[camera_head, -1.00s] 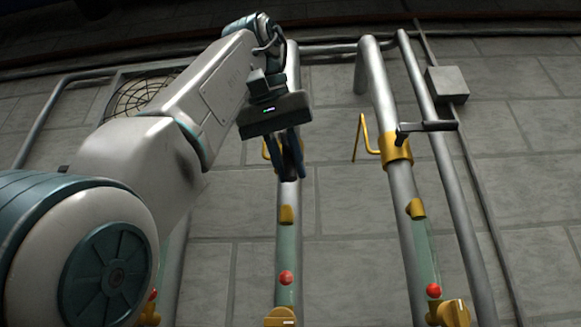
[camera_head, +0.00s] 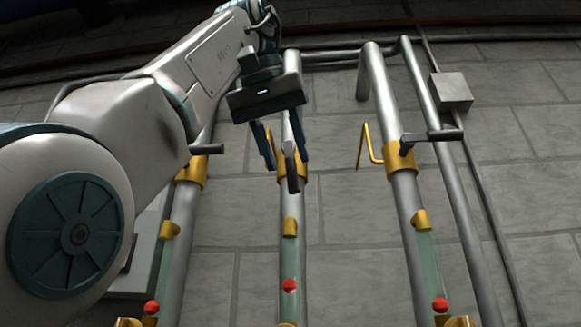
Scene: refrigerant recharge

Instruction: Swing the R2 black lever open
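Three pipes carry yellow collars with black levers; no R2 label is readable. The middle pipe's black lever (camera_head: 292,172) points down toward me, in front of its yellow collar. The right pipe's black lever (camera_head: 432,136) sticks out sideways to the right, and the left pipe's black lever (camera_head: 206,149) also sticks out to the right. My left gripper (camera_head: 286,163) is open, its two dark fingers apart on either side of the middle lever's upper part. I cannot tell whether they touch it. The gripper body hides part of the middle pipe. My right gripper is not in view.
A bent yellow handle (camera_head: 366,150) stands out left of the right collar. Red balls (camera_head: 289,285) and yellow fittings (camera_head: 290,227) sit lower on the pipes. A grey box (camera_head: 451,91) is on the tiled wall at right.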

